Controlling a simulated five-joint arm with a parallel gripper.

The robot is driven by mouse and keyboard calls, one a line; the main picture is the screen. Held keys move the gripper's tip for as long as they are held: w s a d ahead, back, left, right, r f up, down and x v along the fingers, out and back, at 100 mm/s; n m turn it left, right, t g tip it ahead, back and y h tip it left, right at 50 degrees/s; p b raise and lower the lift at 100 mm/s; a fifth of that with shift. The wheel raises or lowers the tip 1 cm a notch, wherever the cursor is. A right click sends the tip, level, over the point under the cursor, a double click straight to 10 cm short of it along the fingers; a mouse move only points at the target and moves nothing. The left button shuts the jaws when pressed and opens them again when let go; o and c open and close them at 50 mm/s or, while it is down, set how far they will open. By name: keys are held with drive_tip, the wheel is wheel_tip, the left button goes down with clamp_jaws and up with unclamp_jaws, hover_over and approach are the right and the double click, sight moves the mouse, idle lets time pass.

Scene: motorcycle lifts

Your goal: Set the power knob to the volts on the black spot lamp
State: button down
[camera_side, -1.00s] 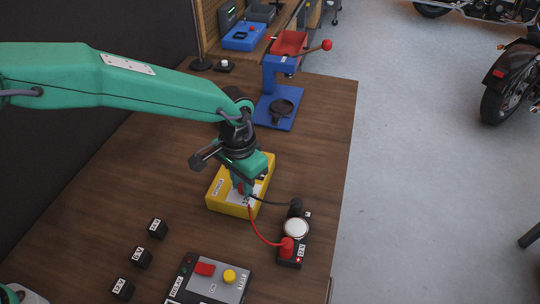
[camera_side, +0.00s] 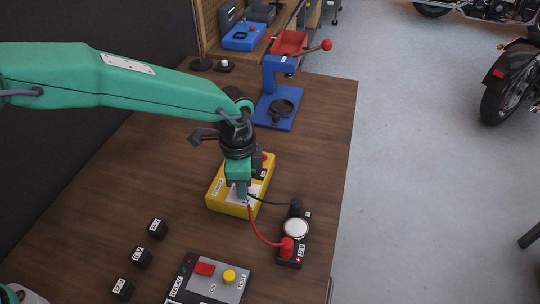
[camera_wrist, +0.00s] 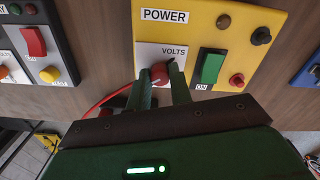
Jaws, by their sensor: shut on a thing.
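The yellow power box (camera_side: 212,205) stands on the wooden table, with its face marked POWER (camera_wrist: 208,22) in the wrist view. My gripper (camera_side: 242,197) is over it, its fingers shut on the red power knob (camera_wrist: 159,74), which sits in the white VOLTS panel (camera_wrist: 151,50). The fingers hide part of the knob and any scale marks, so its setting cannot be read. The black spot lamp (camera_side: 305,231) lies to the right of the box, its round white lens (camera_side: 296,228) facing up. The small white label (camera_side: 301,251) at its near end looks like 12 V.
Red and black leads run from the box to the lamp. A green ON switch (camera_wrist: 211,67) and a red button (camera_wrist: 237,80) are beside the knob. Several black labelled cubes (camera_side: 141,257) and a grey button panel (camera_side: 213,288) stand nearer. A blue press (camera_side: 279,108) is behind.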

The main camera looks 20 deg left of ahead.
drive_tip(key=shift+r+m, duration=0.1)
drive_tip(key=shift+m, duration=0.2)
drive_tip(key=shift+d, duration=0.1)
drive_tip(key=c, duration=1.3)
unclamp_jaws()
drive_tip(key=shift+o, duration=0.2)
drive_tip(key=shift+r, duration=3.85)
